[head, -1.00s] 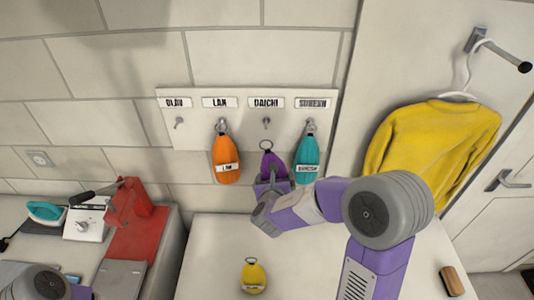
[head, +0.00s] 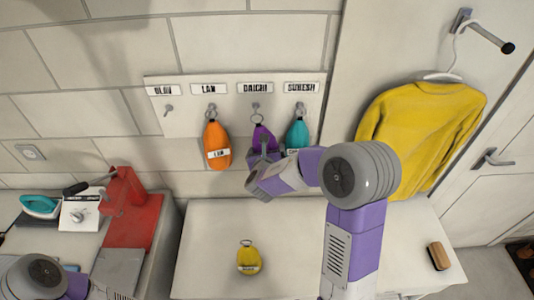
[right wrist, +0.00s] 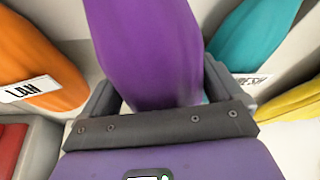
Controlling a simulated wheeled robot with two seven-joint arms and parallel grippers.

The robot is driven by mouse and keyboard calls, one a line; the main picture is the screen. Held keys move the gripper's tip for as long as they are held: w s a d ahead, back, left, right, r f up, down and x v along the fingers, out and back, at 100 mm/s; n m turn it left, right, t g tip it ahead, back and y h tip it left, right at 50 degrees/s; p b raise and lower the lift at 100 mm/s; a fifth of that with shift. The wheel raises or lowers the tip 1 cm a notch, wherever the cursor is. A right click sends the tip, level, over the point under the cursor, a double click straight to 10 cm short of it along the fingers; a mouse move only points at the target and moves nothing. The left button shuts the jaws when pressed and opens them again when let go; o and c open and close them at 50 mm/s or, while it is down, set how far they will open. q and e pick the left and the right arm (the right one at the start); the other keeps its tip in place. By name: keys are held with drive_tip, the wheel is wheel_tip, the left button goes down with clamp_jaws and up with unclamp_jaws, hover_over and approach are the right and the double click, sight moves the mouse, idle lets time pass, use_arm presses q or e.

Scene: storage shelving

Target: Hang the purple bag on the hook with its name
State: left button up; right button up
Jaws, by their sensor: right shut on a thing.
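The purple bag (head: 264,135) is held upright in front of the name board, under the DAICHI label (head: 255,88). Its ring (head: 257,117) is at the DAICHI hook (head: 256,105); I cannot tell whether the ring is around the hook or only in front of it. My right gripper (head: 261,158) is shut on the bag's lower part. In the right wrist view the purple bag (right wrist: 147,50) stands between the fingers. No name tag shows on it. My left arm shows at the lower left, but its gripper is out of view.
The orange bag (head: 216,147) hangs under LAW or LAM, left of the purple one. The teal bag (head: 297,132) hangs close on the right under SURESH. The leftmost hook (head: 168,109) is empty. A yellow bag (head: 249,261) lies on the white table (head: 205,228) below.

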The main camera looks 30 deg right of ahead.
drive_tip(key=shift+w+d+f+p, duration=0.1)
drive_tip(key=shift+w+d+p, duration=0.25)
drive_tip(key=shift+w, duration=0.35)
drive_tip(key=shift+w+d+p, duration=0.2)
drive_tip(key=shift+w+d, duration=0.15)
drive_tip(key=shift+w, duration=0.35)
drive_tip(key=shift+w+d+f+b, duration=0.2)
drive_tip(key=shift+w+f+b, duration=0.25)
drive_tip(key=shift+b, duration=0.4)
drive_tip(key=shift+r, duration=0.1)
